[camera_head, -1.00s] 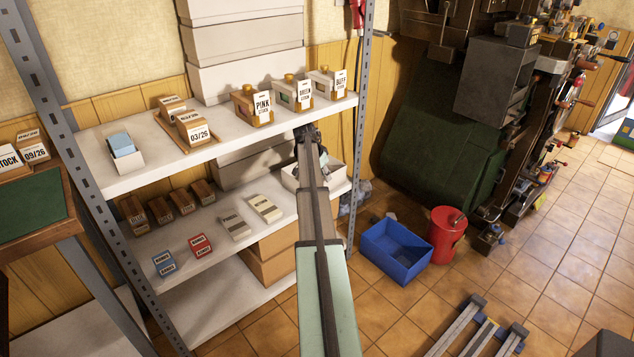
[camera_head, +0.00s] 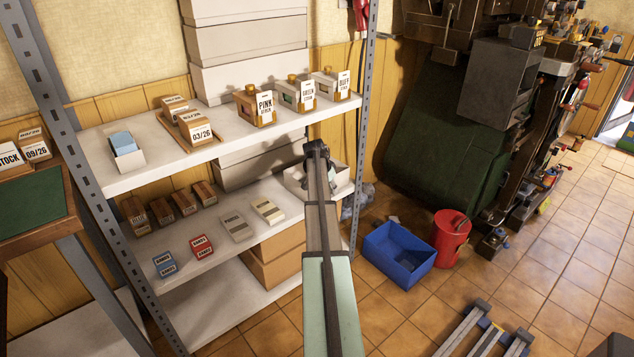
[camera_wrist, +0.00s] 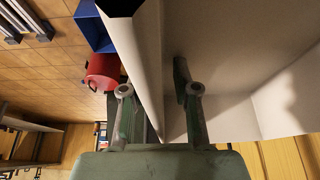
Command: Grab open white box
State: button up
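The open white box (camera_head: 343,176) sits at the right end of the middle shelf, partly hidden by my arm, with some dark contents showing. My gripper (camera_head: 318,148) is at the box's left part in the head view, seen from behind. In the wrist view the pale walls of the white box (camera_wrist: 225,65) fill the upper right. My gripper's two fingers (camera_wrist: 153,88) stand apart, with a box wall edge running between them. The left finger is outside the wall and the right one on the inner side. Gaps show, and firm contact cannot be made out.
The shelf unit's upper board (camera_head: 160,165) carries labelled card boxes just above. A metal post (camera_head: 366,110) stands at the box's right. A blue bin (camera_head: 398,252) and a red bucket (camera_head: 450,236) stand on the floor to the right. Small cartons (camera_head: 237,227) lie left on the shelf.

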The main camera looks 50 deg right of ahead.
grip_shut()
jog(key=shift+r, duration=0.15)
